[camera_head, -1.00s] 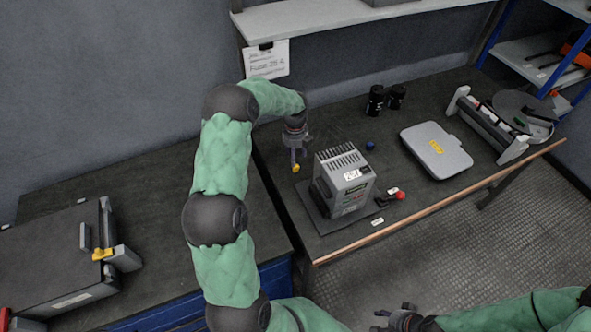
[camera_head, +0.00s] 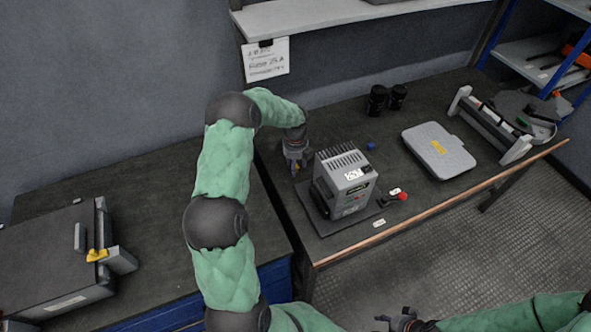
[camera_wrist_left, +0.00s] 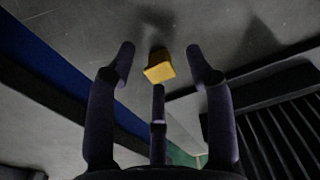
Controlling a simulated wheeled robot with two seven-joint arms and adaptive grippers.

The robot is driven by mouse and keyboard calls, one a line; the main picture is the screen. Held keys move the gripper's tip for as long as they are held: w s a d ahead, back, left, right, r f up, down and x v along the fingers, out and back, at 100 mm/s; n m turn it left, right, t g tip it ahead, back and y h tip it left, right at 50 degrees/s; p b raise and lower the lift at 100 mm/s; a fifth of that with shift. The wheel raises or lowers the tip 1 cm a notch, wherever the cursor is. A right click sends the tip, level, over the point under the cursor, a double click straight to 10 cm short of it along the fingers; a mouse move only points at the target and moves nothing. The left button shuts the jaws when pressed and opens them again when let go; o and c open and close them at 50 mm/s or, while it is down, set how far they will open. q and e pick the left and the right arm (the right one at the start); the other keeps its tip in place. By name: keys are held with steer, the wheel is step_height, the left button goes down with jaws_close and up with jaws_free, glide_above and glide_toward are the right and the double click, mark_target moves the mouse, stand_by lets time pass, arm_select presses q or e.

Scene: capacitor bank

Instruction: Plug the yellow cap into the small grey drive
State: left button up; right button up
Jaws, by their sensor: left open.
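The yellow cap (camera_wrist_left: 159,66) shows as a small block on the dark bench in the left wrist view, between and just beyond my left fingertips. In the head view it is almost wholly hidden by my left gripper (camera_head: 297,168). That gripper is open, points down over the cap and holds nothing. The small grey drive (camera_head: 347,180), a finned box with a label, stands on a dark mat just right of the gripper. Its dark fins (camera_wrist_left: 275,130) show at the right of the left wrist view. My right gripper (camera_head: 402,320) is at the bottom edge, partly cut off, far from the drive.
A blue piece (camera_head: 371,147) lies behind the drive and a red-knobbed part (camera_head: 402,196) lies right of it. Black cylinders (camera_head: 377,99), a grey case (camera_head: 438,150) and a rack (camera_head: 490,125) stand farther right. A left bench carries a large box (camera_head: 55,250).

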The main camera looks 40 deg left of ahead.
arm_select(q)
steer(key=c, duration=0.9)
steer(key=shift+r+p, duration=0.3)
steer(key=shift+r, duration=0.15)
step_height(320, 180, up, 2)
steer(key=shift+r+p, duration=0.15)
steer(key=shift+p, duration=0.45)
steer(key=s+d+r+p, duration=0.1)
steer(key=s+d+r, duration=0.2)
steer(key=s+d+r+p, duration=0.2)
steer(key=s+d+r, duration=0.1)
steer(key=s, duration=0.1)
steer(key=s+d+r+p, duration=0.1)
steer(key=s+d+r, duration=0.2)
steer(key=shift+s+r+p, duration=0.3)
steer(key=shift+s+r, duration=0.1)
